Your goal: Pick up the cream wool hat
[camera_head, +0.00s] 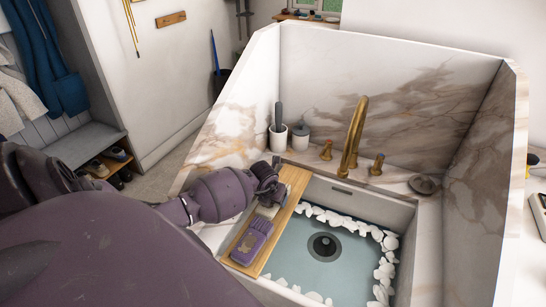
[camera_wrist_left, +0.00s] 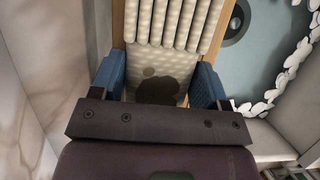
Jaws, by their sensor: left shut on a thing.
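The cream wool hat (camera_wrist_left: 165,58) shows in the left wrist view as a pale, knobbly knit with thick ribs and a dark patch. My left gripper (camera_wrist_left: 158,82) is shut on it, with one blue finger pad at each side. In the head view my left gripper (camera_head: 268,187) is over the wooden board (camera_head: 293,181) across the left side of the sink. Only a pale sliver of the hat (camera_head: 267,211) shows there, below the gripper; the rest is hidden. I cannot tell whether the hat touches the board. My right gripper is not in view.
A purple knitted item (camera_head: 252,241) lies on the board's near part. The sink basin (camera_head: 352,262) holds bluish water edged by white pebbles. A brass tap (camera_head: 354,133), a white cup (camera_head: 278,138) and a lidded jar (camera_head: 300,137) stand behind. High marble walls enclose the back and right.

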